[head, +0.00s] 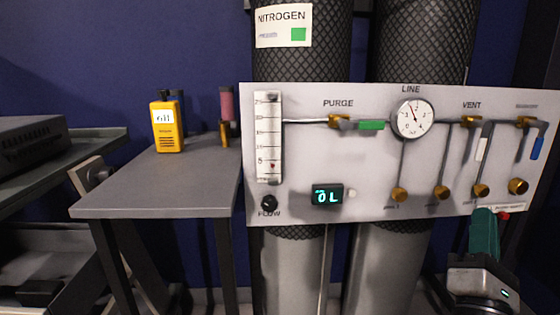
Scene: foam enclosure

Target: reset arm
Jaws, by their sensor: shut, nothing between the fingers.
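My gripper (485,212) is at the lower right, in front of the lower right corner of the white gas panel (300,215). Its teal fingers point up and are together, with nothing seen between them. The grey wrist part of my arm is below them, cut off by the bottom edge of the picture. I cannot tell whether the fingers touch the panel or are just in front of it.
Large dark mesh-wrapped cylinders (300,65) stand behind the panel. The panel carries a gauge (413,118), several valves, a flow tube (268,137) and a display (327,195). A grey table (160,190) at left holds a yellow meter (167,127); its front is clear.

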